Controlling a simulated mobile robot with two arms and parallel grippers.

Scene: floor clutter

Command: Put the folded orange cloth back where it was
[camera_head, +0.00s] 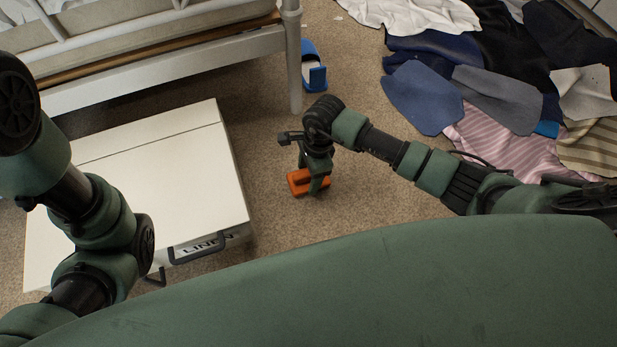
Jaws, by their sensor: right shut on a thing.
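The folded orange cloth (298,180) is a small orange bundle at the middle of the view, low over or on the carpet. I cannot tell whether it touches the floor. My right gripper (314,182) points down and is shut on the cloth, with its fingers covering part of it. My left arm runs up the left side of the view; its gripper does not show.
A white box (150,170) labelled LINEN, with a dark handle, stands left of the cloth. A white bed frame (180,60) is behind it. A blue sandal-like thing (314,76) lies by its leg. Clothes (425,95) are heaped at right. Carpet (270,150) between is clear.

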